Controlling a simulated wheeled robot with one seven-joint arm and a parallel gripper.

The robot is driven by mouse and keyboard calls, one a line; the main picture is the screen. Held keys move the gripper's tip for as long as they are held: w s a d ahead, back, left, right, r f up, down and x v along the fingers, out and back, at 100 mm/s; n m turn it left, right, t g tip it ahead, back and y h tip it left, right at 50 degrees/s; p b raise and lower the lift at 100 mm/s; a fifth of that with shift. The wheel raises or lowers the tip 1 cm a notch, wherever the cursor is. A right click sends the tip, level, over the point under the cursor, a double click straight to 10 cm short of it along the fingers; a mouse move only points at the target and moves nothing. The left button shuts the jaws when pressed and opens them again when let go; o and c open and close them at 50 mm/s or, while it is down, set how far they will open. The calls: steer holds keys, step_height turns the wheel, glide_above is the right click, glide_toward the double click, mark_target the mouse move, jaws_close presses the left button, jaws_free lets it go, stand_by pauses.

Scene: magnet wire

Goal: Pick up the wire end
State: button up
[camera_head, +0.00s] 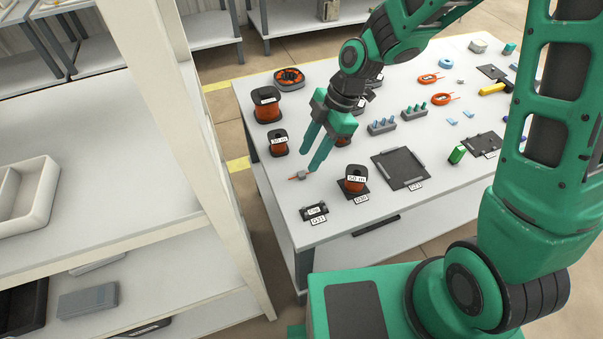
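A small grey piece with copper-orange bits, which looks like the wire end (300,176), lies on the white table near its left edge. My gripper (308,159) points down over the table just above and behind this piece in the picture. Its two green fingers are apart, with nothing visible between them. From this view I cannot tell the exact gap between the fingertips and the piece. A copper wire spool labelled 50 m (355,179) stands to the right of the piece.
A spool labelled 30 m (279,143) and a larger spool (266,105) stand behind on the left. A small black holder (314,212) sits at the front edge. A white shelf post (180,120) rises left of the table.

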mark_target(301, 173)
steer(key=shift+x, duration=2.9)
steer(key=shift+w+d+f, duration=0.1)
steer(key=shift+w+d, duration=0.05)
jaws_close()
